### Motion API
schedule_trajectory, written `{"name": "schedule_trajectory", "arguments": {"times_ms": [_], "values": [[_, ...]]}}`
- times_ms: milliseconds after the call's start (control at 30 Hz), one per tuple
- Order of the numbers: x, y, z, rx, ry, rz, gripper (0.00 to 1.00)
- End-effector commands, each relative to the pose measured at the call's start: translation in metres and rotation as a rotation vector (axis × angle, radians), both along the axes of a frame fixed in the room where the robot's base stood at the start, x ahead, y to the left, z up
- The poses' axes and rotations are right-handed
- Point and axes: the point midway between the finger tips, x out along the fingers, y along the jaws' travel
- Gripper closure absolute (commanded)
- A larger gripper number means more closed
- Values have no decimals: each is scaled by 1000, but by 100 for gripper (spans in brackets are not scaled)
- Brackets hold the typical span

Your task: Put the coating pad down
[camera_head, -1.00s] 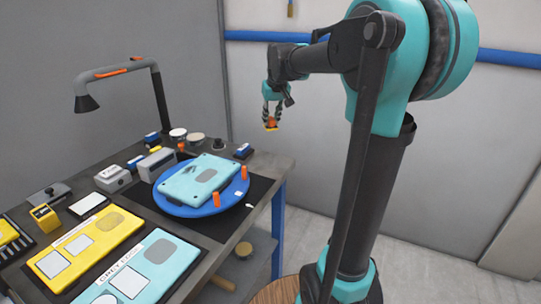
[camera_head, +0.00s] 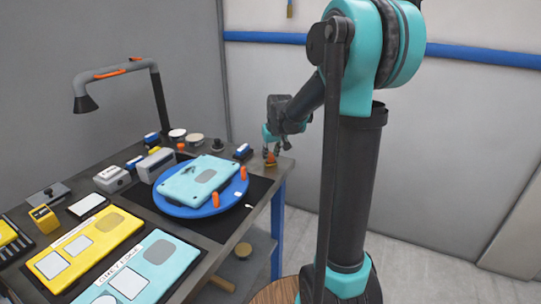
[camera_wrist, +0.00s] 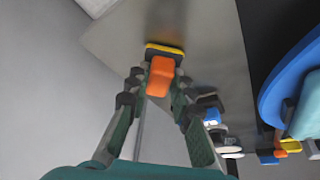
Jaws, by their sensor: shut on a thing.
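My gripper (camera_head: 270,150) is shut on the coating pad (camera_head: 270,161), an orange grip block with a yellow-edged base. The pad is at the table's far right corner, low by the tabletop (camera_head: 262,170). I cannot tell whether it touches the surface. In the wrist view the orange block of the pad (camera_wrist: 160,74) sits between the fingertips of my gripper (camera_wrist: 160,80), with its yellow and dark base beyond, over or on the grey tabletop (camera_wrist: 205,45).
A blue turntable (camera_head: 163,206) bearing a teal panel (camera_head: 192,183) stands left of my gripper. Bare tabletop surrounds the pad near the corner.

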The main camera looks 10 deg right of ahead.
Motion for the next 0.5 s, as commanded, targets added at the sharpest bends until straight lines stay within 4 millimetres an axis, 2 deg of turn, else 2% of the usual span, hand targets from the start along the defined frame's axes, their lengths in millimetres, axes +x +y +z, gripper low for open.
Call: {"name": "schedule_trajectory", "arguments": {"times_ms": [300, 333, 467, 500], "values": [[0, 0, -2, 0, 0, 0, 100], [0, 0, -2, 0, 0, 0, 74], [0, 0, -2, 0, 0, 0, 58], [0, 0, -2, 0, 0, 0, 57]]}}
